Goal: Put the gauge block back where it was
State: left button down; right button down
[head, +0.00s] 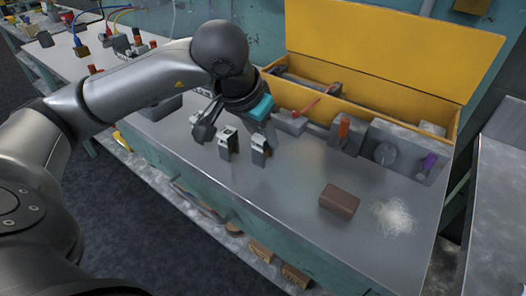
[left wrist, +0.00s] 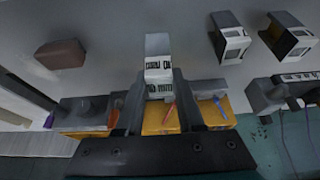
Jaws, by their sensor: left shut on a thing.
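My left gripper (head: 260,140) reaches down over the bench from the upper left, shut on a small grey block with a pale face. In the left wrist view this held gauge block (left wrist: 158,58) shows dark markings on its white face, between the two fingers of the gripper (left wrist: 155,80). Two similar blocks stand beside it on the bench, a near one (head: 227,145) and a farther one (head: 204,127); the farther one is partly hidden by my arm. I cannot tell whether the held block touches the bench. My right gripper is not in view.
A brown brick (head: 340,201) and a pale wiry tangle (head: 395,217) lie to the right on the bench. Behind stands a yellow chest (head: 395,50) with its lid up, with grey fixtures (head: 385,153) before it. Bench surface between the blocks and the brick is clear.

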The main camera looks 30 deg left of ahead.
aim_at(263, 150)
pick_arm(q)
notch_tip(263, 150, down, 4)
jog(key=shift+r+b, duration=0.1)
jog(key=shift+b, duration=0.4)
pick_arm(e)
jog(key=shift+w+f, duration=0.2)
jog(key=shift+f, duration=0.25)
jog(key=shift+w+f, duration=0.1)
pick_arm(q)
jog(key=c, duration=0.8)
grip_release()
jog(key=shift+o, duration=1.4)
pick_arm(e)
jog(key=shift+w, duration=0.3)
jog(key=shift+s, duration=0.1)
